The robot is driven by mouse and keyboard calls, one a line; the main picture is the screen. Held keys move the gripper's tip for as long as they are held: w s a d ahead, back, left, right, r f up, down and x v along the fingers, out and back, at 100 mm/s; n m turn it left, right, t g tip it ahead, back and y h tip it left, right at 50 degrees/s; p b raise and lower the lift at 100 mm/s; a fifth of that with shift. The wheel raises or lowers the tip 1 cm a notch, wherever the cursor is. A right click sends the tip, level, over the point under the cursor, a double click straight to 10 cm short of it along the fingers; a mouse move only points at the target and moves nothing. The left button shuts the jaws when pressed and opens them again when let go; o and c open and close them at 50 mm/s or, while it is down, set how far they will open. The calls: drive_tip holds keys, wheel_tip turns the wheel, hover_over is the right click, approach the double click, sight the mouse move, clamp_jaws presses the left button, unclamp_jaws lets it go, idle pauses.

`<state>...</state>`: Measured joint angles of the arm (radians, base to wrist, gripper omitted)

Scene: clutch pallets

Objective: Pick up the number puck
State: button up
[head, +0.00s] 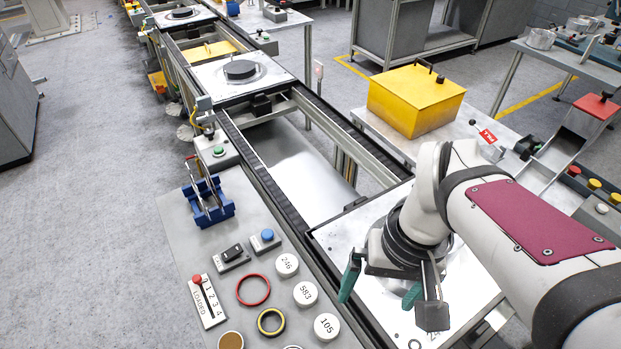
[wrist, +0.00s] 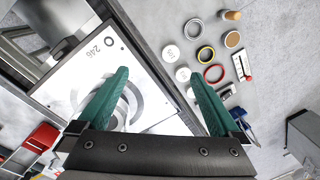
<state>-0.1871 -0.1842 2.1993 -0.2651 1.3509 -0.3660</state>
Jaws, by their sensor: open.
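Three white number pucks lie in a row on the grey side table: 246 (head: 287,265), 583 (head: 305,294) and 105 (head: 327,326). White pucks also show in the wrist view (wrist: 170,52), too small to read there. My gripper (head: 381,287) is open and empty, to the right of the pucks and above a white pallet (head: 342,238). In the wrist view my two green fingers (wrist: 160,75) are spread apart. The pallet there (wrist: 72,68) bears the print 246 and grey rings, partly hidden by the left finger.
A red ring (head: 253,276), a yellow-black ring (head: 259,322), a brown disc (head: 231,341), a LOADED panel (head: 206,303) and switches share the table. A blue rack (head: 208,213) stands at its far end. Dark conveyor rails (head: 262,182) run between table and pallet. A yellow box (head: 410,118) stands behind.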

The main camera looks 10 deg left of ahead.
drive_tip(key=w+a+f+n+h, duration=0.1)
drive_tip(key=w+a+f+n, duration=0.2)
drive_tip(key=w+a+n, duration=0.7)
drive_tip(key=n, duration=0.4)
hover_over(287, 263)
wheel_tip(287, 263, down, 5)
wheel_tip(287, 263, down, 16)
drive_tip(key=shift+s+r, duration=0.1)
drive_tip(key=shift+r, duration=0.25)
drive_tip(key=c, duration=1.4)
